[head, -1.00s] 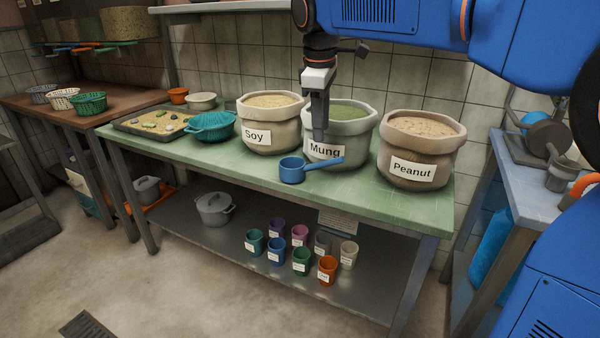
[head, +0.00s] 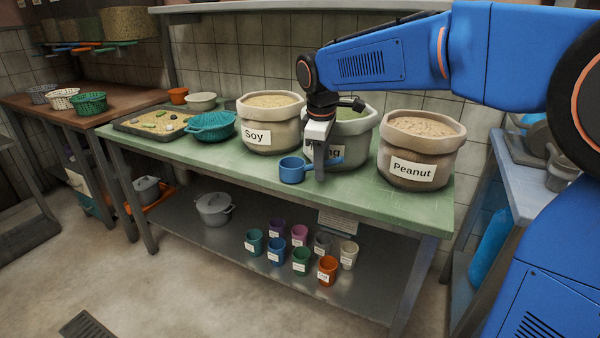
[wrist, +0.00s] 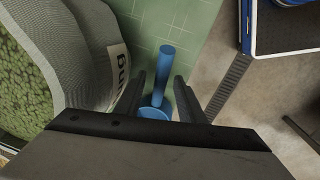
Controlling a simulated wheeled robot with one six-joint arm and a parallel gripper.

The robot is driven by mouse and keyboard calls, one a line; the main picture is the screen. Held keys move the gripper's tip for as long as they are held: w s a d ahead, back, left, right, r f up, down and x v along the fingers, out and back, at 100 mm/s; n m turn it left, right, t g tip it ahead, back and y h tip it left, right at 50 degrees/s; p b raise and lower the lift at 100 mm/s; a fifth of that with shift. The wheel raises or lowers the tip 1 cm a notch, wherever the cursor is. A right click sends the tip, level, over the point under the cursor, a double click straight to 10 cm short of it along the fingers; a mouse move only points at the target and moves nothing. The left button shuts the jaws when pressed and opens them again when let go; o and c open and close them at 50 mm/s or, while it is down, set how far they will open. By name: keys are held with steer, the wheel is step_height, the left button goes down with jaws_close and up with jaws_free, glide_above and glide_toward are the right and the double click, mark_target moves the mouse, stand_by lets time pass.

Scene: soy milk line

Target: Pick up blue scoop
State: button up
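The blue scoop (head: 292,170) lies on the green tabletop in front of the Soy and Mung sacks, its handle pointing right. In the wrist view the scoop's handle (wrist: 167,68) runs between the two fingers of my gripper (wrist: 165,95), with its cup partly hidden by the gripper body. My gripper (head: 320,176) is down over the handle in the head view. The fingers are apart, with space visible on both sides of the handle. Whether the fingertips reach below the handle cannot be told.
The Mung sack (head: 351,128) stands close behind my gripper. The Soy sack (head: 270,132) and the Peanut sack (head: 413,165) stand to either side. A teal basket (head: 211,126) is farther left on the green table (head: 240,171). Several labelled cups are on the lower shelf.

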steer(key=shift+f, duration=0.2)
jaws_close()
step_height(320, 180, up, 10)
stand_by(0.6)
steer(key=c, duration=0.6)
jaws_free()
steer(key=shift+c, duration=0.2)
jaws_close()
